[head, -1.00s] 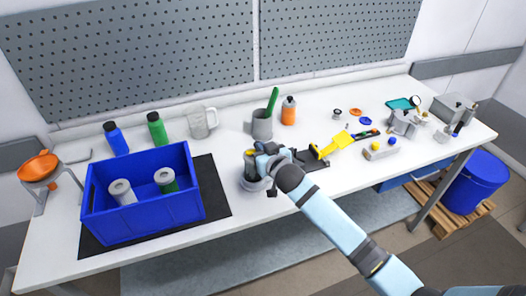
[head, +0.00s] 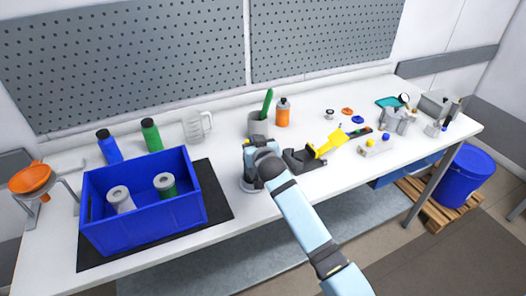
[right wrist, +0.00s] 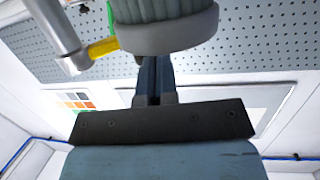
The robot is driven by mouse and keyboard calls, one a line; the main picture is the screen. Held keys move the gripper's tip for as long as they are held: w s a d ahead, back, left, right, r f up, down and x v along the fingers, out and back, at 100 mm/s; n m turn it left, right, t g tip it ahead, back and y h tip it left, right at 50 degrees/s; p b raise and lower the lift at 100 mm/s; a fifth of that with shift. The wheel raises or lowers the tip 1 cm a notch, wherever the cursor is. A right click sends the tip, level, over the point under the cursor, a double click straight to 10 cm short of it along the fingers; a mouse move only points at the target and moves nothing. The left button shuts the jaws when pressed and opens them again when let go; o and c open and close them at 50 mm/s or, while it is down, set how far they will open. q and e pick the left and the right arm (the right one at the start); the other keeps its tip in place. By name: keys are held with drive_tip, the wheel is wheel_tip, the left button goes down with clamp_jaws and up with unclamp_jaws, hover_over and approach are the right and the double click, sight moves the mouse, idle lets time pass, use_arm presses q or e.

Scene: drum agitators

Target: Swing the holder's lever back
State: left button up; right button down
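A round grey holder (head: 247,185) stands on the bench just right of the black mat, mostly hidden behind my right wrist in the head view. In the right wrist view, a ribbed grey-green cylinder with a pale rim (right wrist: 165,30) fills the top centre. A metal bar with a yellow end (right wrist: 104,47), which looks like the lever, is at upper left beside the cylinder. My right gripper (right wrist: 154,78) has its dark fingers close together just below the rim, with nothing seen between them. Their tips are partly hidden, so contact is unclear. My left gripper is out of view.
A blue crate (head: 145,222) with two cylinders is left of the holder. A grey cup (head: 260,124) with a green stick and an orange bottle (head: 282,113) stand behind. A black and yellow tool (head: 326,146) lies to the right. The front bench edge is close.

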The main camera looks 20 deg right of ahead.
drive_tip(key=shift+w+d, duration=0.2)
drive_tip(key=shift+w, duration=0.55)
drive_tip(key=shift+w+d, duration=0.15)
drive_tip(key=shift+w, duration=0.55)
use_arm(q)
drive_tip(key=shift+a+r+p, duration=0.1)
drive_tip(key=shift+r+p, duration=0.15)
drive_tip(key=shift+p, duration=0.1)
use_arm(e)
drive_tip(key=shift+w+d, duration=0.3)
drive_tip(key=shift+w, duration=0.3)
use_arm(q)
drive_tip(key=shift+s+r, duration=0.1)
